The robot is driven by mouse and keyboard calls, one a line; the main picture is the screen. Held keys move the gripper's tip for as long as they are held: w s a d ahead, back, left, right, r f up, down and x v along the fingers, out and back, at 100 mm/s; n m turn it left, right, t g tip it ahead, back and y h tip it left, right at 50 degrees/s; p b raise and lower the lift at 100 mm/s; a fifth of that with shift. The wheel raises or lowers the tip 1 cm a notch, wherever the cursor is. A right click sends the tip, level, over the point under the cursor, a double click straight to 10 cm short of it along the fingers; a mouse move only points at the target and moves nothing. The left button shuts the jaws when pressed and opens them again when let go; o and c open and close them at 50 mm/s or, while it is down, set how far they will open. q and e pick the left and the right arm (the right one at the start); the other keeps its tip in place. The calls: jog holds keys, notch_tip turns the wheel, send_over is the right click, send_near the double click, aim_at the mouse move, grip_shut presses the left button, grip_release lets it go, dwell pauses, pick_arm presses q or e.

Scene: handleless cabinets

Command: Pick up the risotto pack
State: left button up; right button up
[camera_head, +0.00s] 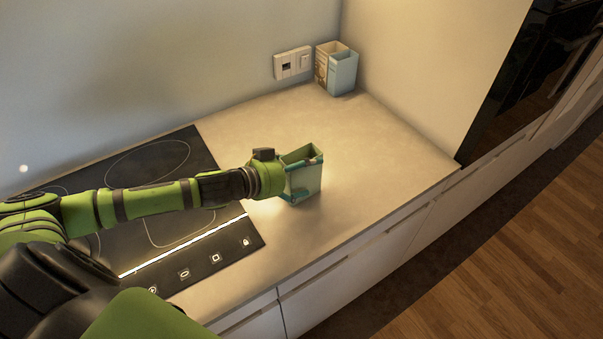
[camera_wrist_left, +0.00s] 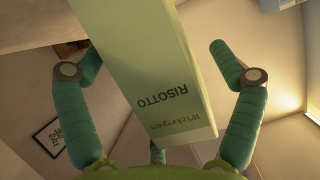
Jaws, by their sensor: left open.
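The risotto pack (camera_head: 308,183) is a pale green, upright box on the worktop, just right of the hob. In the left wrist view the pack (camera_wrist_left: 150,70) shows its RISOTTO lettering upside down. My left gripper (camera_head: 302,176) reaches it from the left, with its teal fingers around the pack. In the left wrist view my left gripper (camera_wrist_left: 155,62) is open, one finger on each side of the pack, with visible gaps at both sides. The pack's left side is partly hidden by the gripper in the head view. My right gripper is not in view.
Pale blue and cream boxes (camera_head: 337,70) stand in the back corner beside a wall socket (camera_head: 292,62). The black hob (camera_head: 160,200) lies under my left arm. The worktop (camera_head: 390,150) is clear right of the pack, up to its front edge.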

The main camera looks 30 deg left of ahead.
pick_arm(q)
jog(key=shift+w+d+f, duration=0.1)
jog(key=shift+w+d, duration=0.05)
jog(key=shift+w, duration=0.1)
jog(key=c, duration=1.5)
jog(key=shift+c, duration=0.2)
